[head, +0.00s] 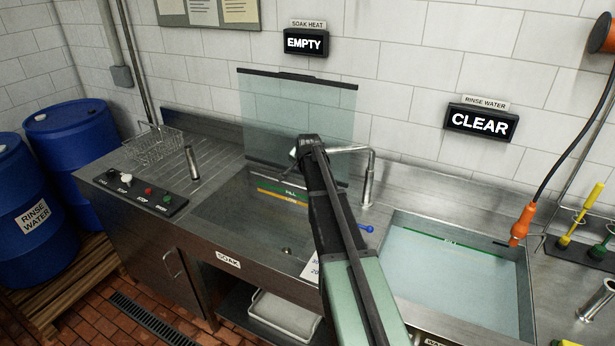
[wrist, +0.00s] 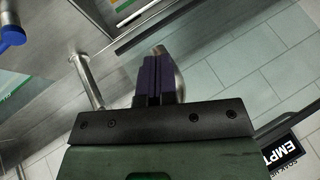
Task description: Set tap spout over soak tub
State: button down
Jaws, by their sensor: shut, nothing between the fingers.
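The tap post (head: 368,180) stands behind the ledge between the two basins. Its spout (head: 345,150) runs left from the post top, passes behind my gripper (head: 307,143), and its tip shows just left of it, over the soak tub (head: 262,222). The tub looks empty. In the wrist view the dark fingers of my gripper (wrist: 158,78) are shut, with nothing between them. They lie close beside the metal spout end (wrist: 172,72); whether they touch is unclear. The tap post (wrist: 88,82) is at left. My arm hides part of the tub.
A clear upright panel (head: 290,115) stands behind the tub. The water-filled rinse basin (head: 450,270) is at right, with an orange hanging nozzle (head: 522,225) beside it. A button panel (head: 135,190) and wire basket (head: 155,145) are at left. Signs read EMPTY (head: 305,42) and CLEAR (head: 481,122).

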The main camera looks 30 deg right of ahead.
jog(key=shift+w+d, duration=0.2)
jog(key=shift+w, duration=0.7)
jog(key=shift+w+d, duration=0.2)
jog(key=shift+w, duration=0.7)
jog(key=shift+s+a, duration=0.1)
jog(key=s+a+r+p, duration=0.4)
jog(key=a+r+p, duration=0.4)
jog(key=shift+s, duration=0.4)
